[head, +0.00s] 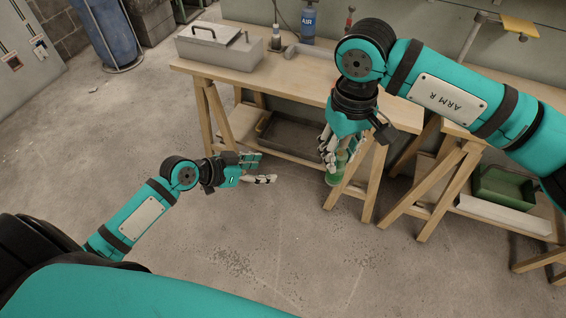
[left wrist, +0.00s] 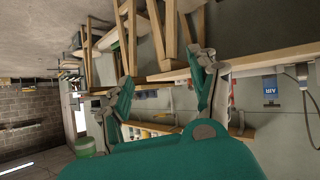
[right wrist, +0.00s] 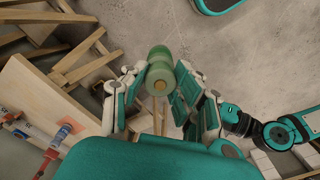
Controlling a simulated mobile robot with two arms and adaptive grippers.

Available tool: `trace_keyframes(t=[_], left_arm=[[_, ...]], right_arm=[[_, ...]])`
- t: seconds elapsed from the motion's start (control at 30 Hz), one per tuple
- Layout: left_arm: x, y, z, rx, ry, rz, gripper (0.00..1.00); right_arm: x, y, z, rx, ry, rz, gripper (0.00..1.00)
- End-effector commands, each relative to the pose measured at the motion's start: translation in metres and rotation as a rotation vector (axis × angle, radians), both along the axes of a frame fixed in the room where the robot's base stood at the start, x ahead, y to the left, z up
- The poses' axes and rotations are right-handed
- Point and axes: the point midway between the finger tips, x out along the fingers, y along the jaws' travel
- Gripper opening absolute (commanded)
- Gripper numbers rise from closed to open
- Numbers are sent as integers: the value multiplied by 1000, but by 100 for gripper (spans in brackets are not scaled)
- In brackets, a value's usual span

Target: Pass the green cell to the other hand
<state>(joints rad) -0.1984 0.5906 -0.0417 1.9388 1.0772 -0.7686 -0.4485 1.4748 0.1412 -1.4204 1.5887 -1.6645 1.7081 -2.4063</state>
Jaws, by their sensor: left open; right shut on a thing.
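The green cell (right wrist: 160,62) is a pale green cylinder with a tan spot on its near end. My right gripper (right wrist: 160,84) is shut on it, with fingers on both sides in the right wrist view. In the head view the cell (head: 333,179) shows below my right gripper (head: 334,152), partly hidden by the fingers, in front of the workbench. My left gripper (head: 264,169) is open and empty, to the left of the cell and apart from it. In the left wrist view its fingers (left wrist: 165,85) are spread with nothing between them.
A wooden workbench (head: 225,76) on trestle legs stands behind my grippers, with a grey toolbox (head: 218,46) and a blue AIR bottle (head: 308,20). A dark tray (head: 290,136) lies on its lower shelf. A green bin (head: 503,188) sits at right. The concrete floor in front is clear.

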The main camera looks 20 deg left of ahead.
Motion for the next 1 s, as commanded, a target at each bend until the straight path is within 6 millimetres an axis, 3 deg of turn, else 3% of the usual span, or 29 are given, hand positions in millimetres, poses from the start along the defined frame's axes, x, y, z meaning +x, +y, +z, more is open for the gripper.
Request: trace_keyframes(t=[0.03, 0.2, 0.4, 0.63, 1.0], left_arm=[[-3, -13, 30, -7, -42, -62, 61], [-31, -56, 105, -32, -144, -262, 61], [-67, -87, 152, -37, -212, -428, 61], [-76, -103, 163, -42, -233, -482, 61], [-46, -155, 139, -46, -233, -479, 61]], right_arm=[[0, 0, 0, 0, 0, 0, 4], [0, 0, 0, 0, 0, 0, 4], [0, 0, 0, 0, 0, 0, 4], [0, 0, 0, 0, 0, 0, 4], [0, 0, 0, 0, 0, 0, 4]])
